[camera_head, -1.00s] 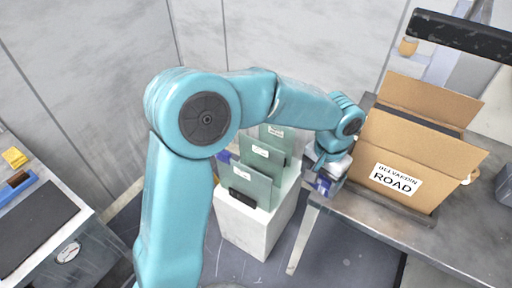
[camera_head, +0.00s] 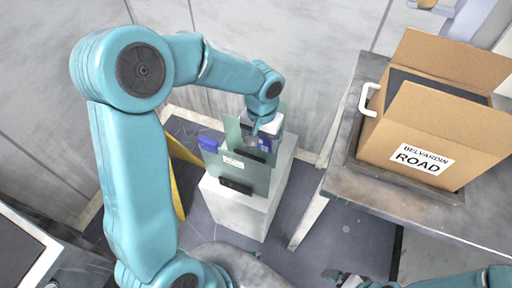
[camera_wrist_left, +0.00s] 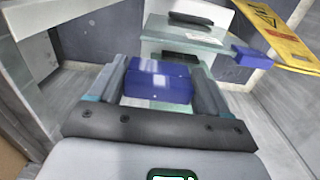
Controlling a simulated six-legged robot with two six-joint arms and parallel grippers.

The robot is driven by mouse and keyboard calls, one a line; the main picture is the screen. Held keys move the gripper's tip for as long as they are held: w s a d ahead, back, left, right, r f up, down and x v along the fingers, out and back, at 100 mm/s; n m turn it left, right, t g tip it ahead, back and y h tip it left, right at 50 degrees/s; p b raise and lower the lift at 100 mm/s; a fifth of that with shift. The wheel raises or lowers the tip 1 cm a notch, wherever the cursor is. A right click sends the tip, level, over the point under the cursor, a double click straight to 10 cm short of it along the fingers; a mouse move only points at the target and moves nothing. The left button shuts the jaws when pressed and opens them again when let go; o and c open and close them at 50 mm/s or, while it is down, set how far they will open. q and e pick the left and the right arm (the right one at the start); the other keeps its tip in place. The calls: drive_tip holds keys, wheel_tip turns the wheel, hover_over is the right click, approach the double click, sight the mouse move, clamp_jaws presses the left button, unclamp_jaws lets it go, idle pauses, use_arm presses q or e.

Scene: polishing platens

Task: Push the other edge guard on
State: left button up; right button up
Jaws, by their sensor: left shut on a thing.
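Greenish plates (camera_head: 240,170) with white labels stand upright on a white block (camera_head: 235,212). One blue edge guard (camera_head: 208,145) sits at the left upper corner of a plate; it also shows at the right in the left wrist view (camera_wrist_left: 250,57). My left gripper (camera_head: 262,136) is over the right side of the plates, shut on another blue edge guard (camera_wrist_left: 158,80). That guard lies between both fingers, in front of a plate (camera_wrist_left: 185,35); I cannot tell whether it touches it. My right gripper (camera_head: 348,279) is partly visible at the bottom edge, its jaws unclear.
A cardboard box (camera_head: 425,135) labelled BELVARDIN ROAD stands open on a grey table (camera_head: 410,215) at the right. A yellow sign (camera_head: 178,170) stands behind the block at the left; it shows in the wrist view (camera_wrist_left: 275,35). Another worktop edge (camera_head: 30,250) is at lower left.

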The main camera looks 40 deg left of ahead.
use_arm(q)
drive_tip(key=shift+a+f, duration=0.2)
drive_tip(key=shift+f, duration=0.55)
drive_tip(key=f+b, duration=0.2)
drive_tip(key=f, duration=0.1)
drive_tip(key=shift+s+f+b, duration=0.3)
drive_tip(key=shift+s+b, duration=0.05)
drive_tip(key=shift+s, duration=0.05)
use_arm(e)
drive_tip(key=x, duration=0.3)
drive_tip(key=shift+d+f, duration=0.25)
drive_tip(key=shift+d, duration=0.05)
use_arm(q)
drive_tip(key=shift+w+d, duration=0.1)
use_arm(e)
drive_tip(key=shift+w+d, duration=0.1)
drive_tip(key=shift+d, duration=0.05)
use_arm(q)
drive_tip(key=shift+f, duration=0.1)
use_arm(e)
drive_tip(key=shift+f, duration=0.15)
use_arm(q)
drive_tip(key=shift+f+b, duration=2.1)
drive_tip(key=shift+b, duration=0.15)
use_arm(e)
drive_tip(key=shift+f, duration=2.1)
